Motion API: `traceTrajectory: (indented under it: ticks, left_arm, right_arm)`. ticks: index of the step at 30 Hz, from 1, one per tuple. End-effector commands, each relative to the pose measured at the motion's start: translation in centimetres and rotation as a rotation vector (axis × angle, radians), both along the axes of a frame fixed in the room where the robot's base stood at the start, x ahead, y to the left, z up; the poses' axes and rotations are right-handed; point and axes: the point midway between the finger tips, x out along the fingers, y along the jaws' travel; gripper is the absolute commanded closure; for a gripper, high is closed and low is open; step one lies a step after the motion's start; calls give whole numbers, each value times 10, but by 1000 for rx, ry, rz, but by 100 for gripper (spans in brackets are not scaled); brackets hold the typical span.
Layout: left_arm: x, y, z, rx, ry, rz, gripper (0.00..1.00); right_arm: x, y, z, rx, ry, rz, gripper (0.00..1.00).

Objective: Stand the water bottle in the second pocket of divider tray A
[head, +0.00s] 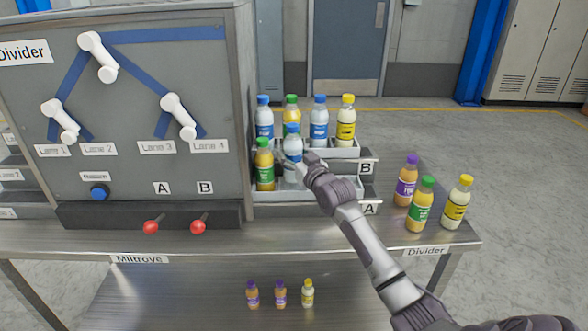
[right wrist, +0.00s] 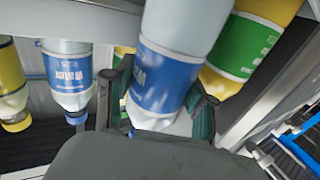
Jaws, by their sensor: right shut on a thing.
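The water bottle (head: 292,144), clear with a blue cap and blue label, is upright over divider tray A (head: 331,190), the front tray. It is just right of a green-capped juice bottle (head: 264,170) standing in the left-end pocket. Its cap is higher than the juice cap, so it seems slightly raised; its base is hard to see. My right gripper (head: 300,164) is shut on the water bottle. In the right wrist view the fingers stand on both sides of the bottle (right wrist: 165,75), which appears upside down. My left gripper is not in view.
Tray B (head: 345,152) behind holds two water bottles, a green-capped and a yellow-capped bottle. Purple-capped (head: 406,182), green-capped (head: 420,207) and yellow-capped (head: 456,205) bottles stand on the table at right. A grey panel cabinet (head: 130,120) borders the trays on the left.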

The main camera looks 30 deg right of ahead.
Motion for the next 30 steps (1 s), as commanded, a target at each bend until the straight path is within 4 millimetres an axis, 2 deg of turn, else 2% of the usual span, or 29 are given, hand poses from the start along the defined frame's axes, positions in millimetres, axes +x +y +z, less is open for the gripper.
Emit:
traceTrajectory:
  ticks: [8,18,19,20,30]
  left_arm:
    - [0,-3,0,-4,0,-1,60]
    - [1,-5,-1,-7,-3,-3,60]
    - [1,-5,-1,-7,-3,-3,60]
    - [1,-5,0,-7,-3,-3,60]
    - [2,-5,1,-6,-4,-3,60]
  right_arm:
    - [0,0,-34,1,-2,0,92]
    - [0,0,-38,0,-3,0,92]
    - [0,1,-40,0,0,0,41]
    - [0,1,-39,0,0,0,36]
    - [-1,0,-38,0,0,0,34]
